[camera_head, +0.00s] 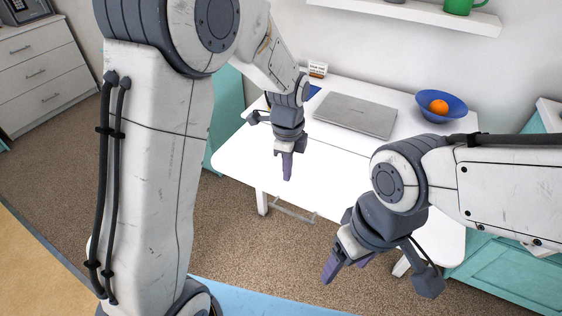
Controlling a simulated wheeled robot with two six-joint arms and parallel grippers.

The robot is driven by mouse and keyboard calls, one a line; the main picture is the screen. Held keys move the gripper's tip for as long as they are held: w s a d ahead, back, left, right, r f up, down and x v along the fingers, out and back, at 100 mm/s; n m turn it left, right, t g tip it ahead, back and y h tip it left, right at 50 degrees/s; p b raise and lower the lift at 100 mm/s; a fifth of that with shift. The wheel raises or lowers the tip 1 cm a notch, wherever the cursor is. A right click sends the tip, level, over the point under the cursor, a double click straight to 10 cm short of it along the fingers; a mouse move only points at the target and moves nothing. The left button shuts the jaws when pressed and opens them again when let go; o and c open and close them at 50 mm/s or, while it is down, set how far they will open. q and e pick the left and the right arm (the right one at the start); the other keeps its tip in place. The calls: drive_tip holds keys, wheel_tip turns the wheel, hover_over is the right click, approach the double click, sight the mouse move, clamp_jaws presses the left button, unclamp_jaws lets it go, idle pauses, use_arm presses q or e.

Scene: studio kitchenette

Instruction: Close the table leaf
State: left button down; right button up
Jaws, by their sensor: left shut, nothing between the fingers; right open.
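A white table (330,167) stands against the wall. Its front part, the table leaf (240,157), lies flat and level with the back part, with a thin seam between them. A metal bar (293,210) shows below the leaf's front edge. My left gripper (287,168) is shut and empty, pointing down over the leaf; whether it touches the surface I cannot tell. My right gripper (347,268) is open and empty, in front of the leaf's front edge. My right arm hides part of the leaf's right side.
A closed grey laptop (355,115), a blue bowl (457,108) with an orange (439,107) and a small sign (317,69) sit on the back part. White table legs (262,202) show below. A wall shelf (415,14) is above; drawers (38,70) stand at left.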

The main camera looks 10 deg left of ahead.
sight(280, 195)
use_arm(q)
drive_tip(key=w+a+r+m+p, duration=0.2)
drive_tip(key=w+a+p, duration=0.1)
drive_tip(key=f, duration=1.3)
drive_tip(key=shift+d+f+p, duration=0.2)
drive_tip(key=shift+f+p, duration=0.1)
use_arm(e)
wheel_tip(280, 195, up, 6)
drive_tip(key=shift+f, duration=0.2)
